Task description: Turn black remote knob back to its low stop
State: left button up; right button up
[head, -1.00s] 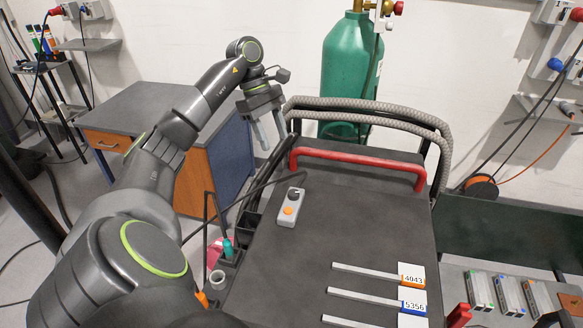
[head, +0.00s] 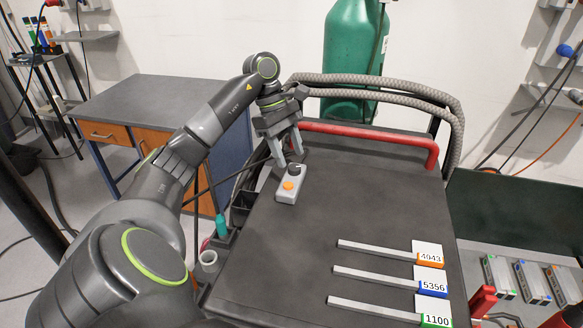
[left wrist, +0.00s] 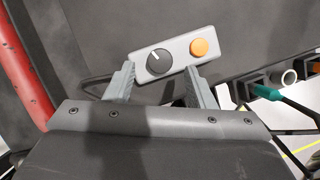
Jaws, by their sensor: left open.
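The remote is a small grey box (head: 286,194) lying on the dark top of the cart. It carries a black knob (head: 295,169) at its far end and an orange button (head: 288,185) nearer. In the left wrist view the black knob (left wrist: 158,59) has a pale pointer line aimed up and left, and the orange button (left wrist: 198,47) sits to its right. My left gripper (head: 290,161) is open just above the knob end. In the left wrist view its fingers (left wrist: 158,82) stand apart on either side below the knob, apparently not touching it. My right gripper is not in view.
A red handle bar (head: 370,138) and grey hoses (head: 385,90) run along the cart's far edge. Labelled metal strips (head: 380,280) lie at the cart's near right. A green cylinder (head: 352,50) stands behind. The cart top's middle is clear.

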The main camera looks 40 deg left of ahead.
aim_at(294, 167)
pick_arm(q)
jog(key=shift+d+f, duration=0.3)
jog(key=shift+f, duration=0.2)
jog(key=shift+d+f+p, duration=0.2)
jog(key=shift+f+p, duration=0.2)
jog(key=shift+f, duration=0.25)
jog(key=c, duration=1)
jog(key=shift+o, duration=0.2)
jog(key=shift+f+n+t+b, duration=0.3)
jog(key=shift+n+b, duration=0.6)
jog(key=shift+b, duration=0.4)
jog(key=n+b, duration=0.1)
jog(key=n+t+b, duration=0.1)
jog(key=n+b, duration=0.1)
jog(key=n+y+b, duration=0.1)
jog(key=shift+s+d+t, duration=0.1)
jog(key=shift+s+t, duration=0.15)
jog(key=shift+t, duration=0.05)
jog(key=n+t+b, duration=0.1)
jog(key=n+b, duration=0.1)
jog(key=n, duration=0.2)
jog(key=shift+d+r+y+b, duration=0.1)
jog(key=shift+y+b, duration=0.3)
jog(key=shift+s+d+r+n+t+y+b, duration=0.15)
jog(key=shift+n+y+b, duration=0.25)
jog(key=shift+n, duration=0.55)
jog(key=shift+w+n+t+y+b, duration=0.1)
jog(key=shift+n+t+y+b, duration=0.25)
jog(key=shift+n, duration=0.6)
